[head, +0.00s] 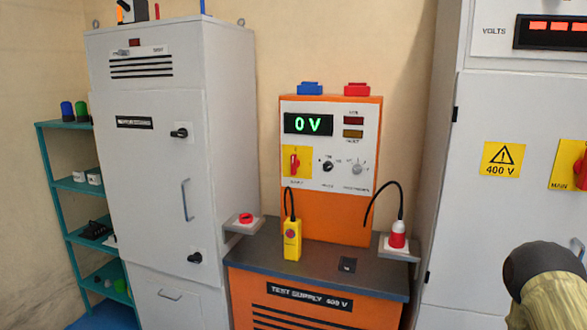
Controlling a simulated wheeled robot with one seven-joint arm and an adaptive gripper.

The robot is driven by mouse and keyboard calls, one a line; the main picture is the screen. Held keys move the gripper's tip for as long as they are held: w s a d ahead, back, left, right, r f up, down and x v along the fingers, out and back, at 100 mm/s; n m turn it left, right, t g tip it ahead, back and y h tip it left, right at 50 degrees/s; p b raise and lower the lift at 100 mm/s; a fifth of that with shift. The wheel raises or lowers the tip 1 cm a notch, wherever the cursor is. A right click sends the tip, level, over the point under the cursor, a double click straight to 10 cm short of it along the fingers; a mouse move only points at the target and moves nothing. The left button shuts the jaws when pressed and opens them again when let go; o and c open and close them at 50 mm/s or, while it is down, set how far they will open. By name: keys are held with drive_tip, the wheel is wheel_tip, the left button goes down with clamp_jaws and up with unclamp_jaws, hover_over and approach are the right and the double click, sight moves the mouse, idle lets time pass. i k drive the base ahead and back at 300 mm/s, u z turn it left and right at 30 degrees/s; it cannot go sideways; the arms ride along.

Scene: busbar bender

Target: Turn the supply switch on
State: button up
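The test supply unit is an orange cabinet (330,215) with a white front panel. At the panel's left is the supply switch (295,161), a red rotary handle on a yellow plate. The handle looks roughly upright; its small label is too blurred to read surely. The green display (308,124) above it reads 0 V. The two small lamp windows (353,127) beside the display look dark. Part of my arm shows at the lower right, away from the switch; my gripper is not in view.
A red push button (246,218) is at the left. Grey cabinets flank the unit; the right one has another red switch (582,170). The panel front is unobstructed.

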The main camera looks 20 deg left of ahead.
sight(295, 163)
drive_tip(key=u, duration=0.4)
drive_tip(key=i, duration=0.35)
drive_tip(key=u, duration=1.25)
